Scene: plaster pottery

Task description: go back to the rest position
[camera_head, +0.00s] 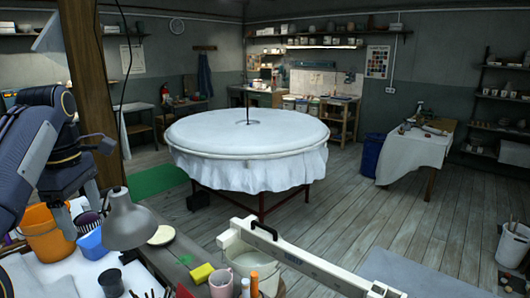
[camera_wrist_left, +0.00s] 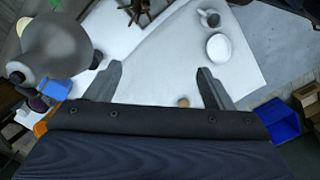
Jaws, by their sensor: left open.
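My left gripper (camera_wrist_left: 160,68) is open and empty in the left wrist view, its two dark fingers spread apart above a white work surface (camera_wrist_left: 140,70). In the head view my dark blue left arm comes in from the left edge, and its left gripper (camera_head: 100,143) is raised above the cluttered bench, near the wooden post. I cannot make out both fingers clearly there. My right gripper is not in view. The task names no object.
Close below the left arm are an orange bucket (camera_head: 45,234), a grey lamp (camera_head: 128,220) and a blue container (camera_head: 93,243). A wooden post (camera_head: 88,75) stands beside the arm. A round white-covered table (camera_head: 248,135) stands beyond, with open floor to its right.

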